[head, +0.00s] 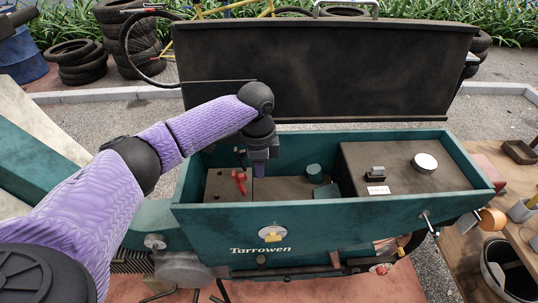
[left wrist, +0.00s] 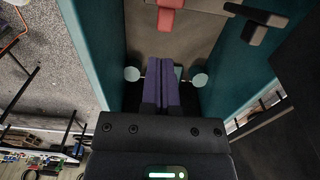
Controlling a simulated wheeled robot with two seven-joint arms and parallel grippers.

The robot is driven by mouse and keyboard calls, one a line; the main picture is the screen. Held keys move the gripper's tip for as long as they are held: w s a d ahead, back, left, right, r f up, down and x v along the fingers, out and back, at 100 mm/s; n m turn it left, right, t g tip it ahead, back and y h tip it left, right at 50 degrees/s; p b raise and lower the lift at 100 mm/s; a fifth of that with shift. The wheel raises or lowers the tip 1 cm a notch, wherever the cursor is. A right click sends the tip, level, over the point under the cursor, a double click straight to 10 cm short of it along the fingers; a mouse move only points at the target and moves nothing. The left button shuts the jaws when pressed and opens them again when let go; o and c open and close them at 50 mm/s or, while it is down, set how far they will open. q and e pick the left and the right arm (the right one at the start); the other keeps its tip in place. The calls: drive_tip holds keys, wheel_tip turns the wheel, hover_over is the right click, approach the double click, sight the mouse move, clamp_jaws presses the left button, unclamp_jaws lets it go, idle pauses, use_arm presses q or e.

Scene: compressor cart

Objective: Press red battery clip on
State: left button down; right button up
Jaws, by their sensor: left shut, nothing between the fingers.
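The red battery clip (head: 239,181) sits on the brown top of a box (head: 221,190) at the left end of the open green cart. It also shows at the top edge of the left wrist view (left wrist: 168,14). A dark clip-like part (head: 239,153) is behind it, near the back wall. My left gripper (head: 260,168) points down into the cart, just right of the red clip and apart from it. Its purple fingers (left wrist: 161,82) are shut together with nothing between them. Whether the red clip is seated on a terminal cannot be told. My right gripper is not in view.
The cart's green wall (head: 330,221) surrounds the work space, and the raised dark lid (head: 325,70) stands behind it. A brown box with a white round cap (head: 425,163) fills the right side. A small green cylinder (head: 314,172) stands mid-cart. A wooden bench (head: 470,248) is at right.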

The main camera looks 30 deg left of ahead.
use_arm(q)
drive_tip(key=shift+s+a+f, duration=0.2)
drive_tip(key=shift+s+a, duration=0.25)
drive_tip(key=shift+a, duration=0.3)
drive_tip(key=shift+s+a+r+h+p, duration=0.2)
drive_tip(key=shift+a+h+p, duration=0.1)
drive_tip(key=shift+p, duration=0.15)
